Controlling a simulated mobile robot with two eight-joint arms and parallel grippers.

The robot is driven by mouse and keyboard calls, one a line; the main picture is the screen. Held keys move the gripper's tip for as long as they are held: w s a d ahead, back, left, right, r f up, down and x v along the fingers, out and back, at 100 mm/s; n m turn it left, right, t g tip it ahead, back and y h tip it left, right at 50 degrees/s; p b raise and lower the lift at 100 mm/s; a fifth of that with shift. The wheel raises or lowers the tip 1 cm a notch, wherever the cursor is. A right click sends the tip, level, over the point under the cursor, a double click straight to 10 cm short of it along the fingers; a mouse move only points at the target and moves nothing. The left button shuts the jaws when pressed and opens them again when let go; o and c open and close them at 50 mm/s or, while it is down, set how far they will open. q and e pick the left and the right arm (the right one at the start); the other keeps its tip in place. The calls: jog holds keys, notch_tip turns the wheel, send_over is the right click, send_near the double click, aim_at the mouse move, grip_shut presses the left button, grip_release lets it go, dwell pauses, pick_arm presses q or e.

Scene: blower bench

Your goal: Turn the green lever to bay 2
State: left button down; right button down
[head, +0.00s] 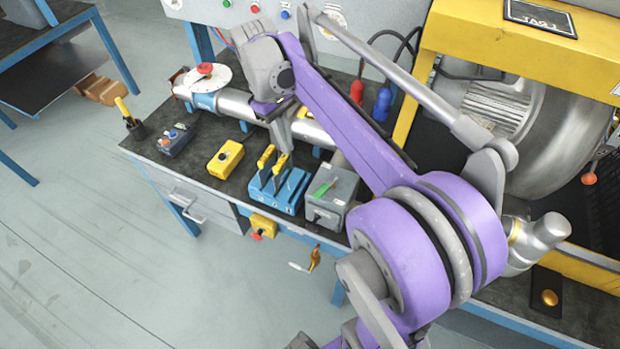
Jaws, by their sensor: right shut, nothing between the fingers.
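A green lever (325,188) lies tilted on top of a grey box (334,205) at the bench's front edge, just right of a blue block with yellow levers. Its bay markings are too small to read. My right gripper (288,149) is shut and empty, pointing down behind the yellow levers. It is up and left of the green lever in the picture and apart from it. My purple right arm passes close behind and to the right of the box, hiding part of the bench. My left gripper is not in view.
The blue block (290,199) with upright yellow levers stands beside the grey box. A yellow button box (225,160) and a dark control box (176,139) lie farther left. A silver pipe (236,106) with a red-knobbed valve runs behind. A yellow-framed blower (484,40) stands right.

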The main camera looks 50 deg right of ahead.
aim_at(321, 192)
jog(key=s+f, duration=0.1)
jog(key=f, duration=0.2)
jog(key=s+f, duration=0.2)
jog(key=f, duration=0.1)
jog(key=s+f, duration=0.2)
jog(key=f, duration=0.1)
jog(key=shift+s+d+f, duration=0.1)
jog(key=shift+d+f, duration=0.05)
jog(key=shift+d, duration=0.15)
jog(key=shift+s, duration=0.6)
jog(key=shift+s, duration=0.1)
